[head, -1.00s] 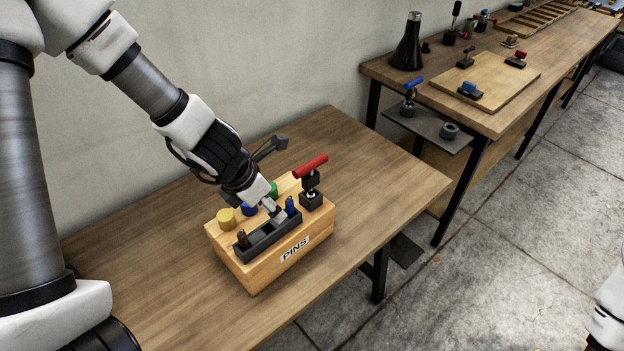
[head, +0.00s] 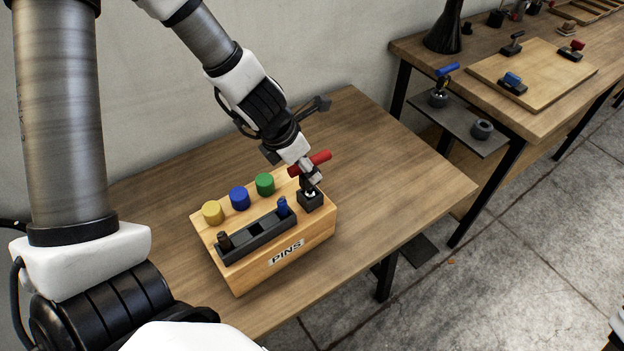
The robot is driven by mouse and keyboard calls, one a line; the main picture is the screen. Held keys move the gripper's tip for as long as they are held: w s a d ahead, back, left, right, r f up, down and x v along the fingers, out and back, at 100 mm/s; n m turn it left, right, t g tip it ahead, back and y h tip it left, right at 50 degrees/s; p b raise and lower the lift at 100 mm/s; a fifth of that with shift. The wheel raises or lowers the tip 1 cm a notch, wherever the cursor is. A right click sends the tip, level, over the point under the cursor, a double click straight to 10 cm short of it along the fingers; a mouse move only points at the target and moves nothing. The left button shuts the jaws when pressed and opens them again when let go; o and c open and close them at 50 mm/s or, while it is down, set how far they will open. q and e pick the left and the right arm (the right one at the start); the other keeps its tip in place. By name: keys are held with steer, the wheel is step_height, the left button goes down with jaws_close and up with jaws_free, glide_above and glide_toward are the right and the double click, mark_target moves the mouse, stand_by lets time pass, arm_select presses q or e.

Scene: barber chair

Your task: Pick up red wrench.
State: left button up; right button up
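The red wrench (head: 323,157) has a red crossbar handle and stands upright in a black socket (head: 310,201) at the right end of the wooden block marked PINS (head: 252,272). My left gripper (head: 313,175) is at the wrench, just under the handle, and its fingers cover part of the handle and shaft. The gap between the fingers is too small to make out, so I cannot tell whether they grip it. My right gripper is out of view; only a bit of white arm shows at the right edge.
The block also holds yellow (head: 212,211), blue (head: 239,197) and green (head: 265,184) knobs and a black pin tray (head: 254,238). A blue-handled tool (head: 447,71) stands on a dark shelf (head: 463,126) by the second bench. The near table's right side is clear.

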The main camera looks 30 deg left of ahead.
arm_select(q)
steer(key=x, duration=0.1)
steer(key=b+x, duration=0.2)
steer(key=x, duration=0.1)
steer(key=shift+s+a, duration=0.1)
steer(key=shift+a, duration=0.15)
steer(key=shift+w+f, duration=0.2)
steer(key=shift+w, duration=0.1)
steer(key=shift+r, duration=0.2)
steer(key=shift+s, duration=0.2)
jaws_close()
